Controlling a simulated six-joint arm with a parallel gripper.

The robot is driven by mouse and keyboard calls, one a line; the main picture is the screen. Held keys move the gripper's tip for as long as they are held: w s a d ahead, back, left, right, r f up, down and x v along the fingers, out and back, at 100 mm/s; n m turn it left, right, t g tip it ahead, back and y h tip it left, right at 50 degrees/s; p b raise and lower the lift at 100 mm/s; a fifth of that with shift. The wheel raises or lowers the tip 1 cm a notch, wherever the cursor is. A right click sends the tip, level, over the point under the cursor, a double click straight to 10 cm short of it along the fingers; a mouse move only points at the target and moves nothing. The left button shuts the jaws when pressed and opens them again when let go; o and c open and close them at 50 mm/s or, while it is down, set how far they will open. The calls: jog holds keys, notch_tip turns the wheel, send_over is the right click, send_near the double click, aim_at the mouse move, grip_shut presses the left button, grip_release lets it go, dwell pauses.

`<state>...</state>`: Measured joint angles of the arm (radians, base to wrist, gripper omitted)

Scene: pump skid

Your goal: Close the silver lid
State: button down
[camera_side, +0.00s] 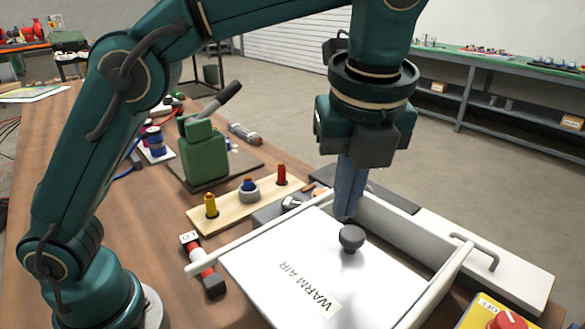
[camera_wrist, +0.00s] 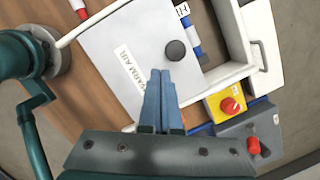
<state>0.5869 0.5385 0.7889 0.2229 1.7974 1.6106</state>
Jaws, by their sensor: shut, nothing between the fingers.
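The silver lid (camera_side: 310,262) is a flat pale panel labelled WARM AIR with a dark round knob (camera_side: 351,237). It belongs to a white frame (camera_side: 440,290); I cannot tell exactly how far it stands open. In the wrist view the lid (camera_wrist: 140,40) fills the upper middle, with its knob (camera_wrist: 175,50) near the right edge. A gap shows between the lid and the frame's right wall (camera_wrist: 235,35). My gripper (camera_side: 345,212) points down with its blue fingers together and empty, just behind the knob. In the wrist view the fingertips (camera_wrist: 160,74) appear beside the knob, over the lid.
A white panel with a grey handle (camera_side: 480,250) adjoins the frame. A yellow box with a red button (camera_side: 510,320) stands at the front right. A wooden peg board (camera_side: 228,211), a green device (camera_side: 204,155) and a red-and-black tool (camera_side: 205,265) lie to the left.

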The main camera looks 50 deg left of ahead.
jog(key=s+d+r+m+t, duration=0.2)
jog(key=s+d+r+m, duration=0.1)
jog(key=s+m, duration=0.25)
send_near(344, 270)
jog(key=f, duration=0.3)
jog(key=shift+s+m, duration=0.25)
jog(key=shift+s, duration=0.15)
jog(key=shift+w+a+f, duration=0.15)
jog(key=shift+w+a, duration=0.15)
jog(key=shift+w, duration=0.25)
jog(key=shift+w+a+f, duration=0.1)
jog(key=shift+w+a, duration=0.15)
jog(key=shift+w, duration=0.3)
jog(key=shift+w+a+f, duration=0.1)
jog(key=shift+w+a, duration=0.25)
jog(key=shift+w, duration=0.4)
jog(key=w, duration=0.8)
jog(key=shift+w, duration=0.2)
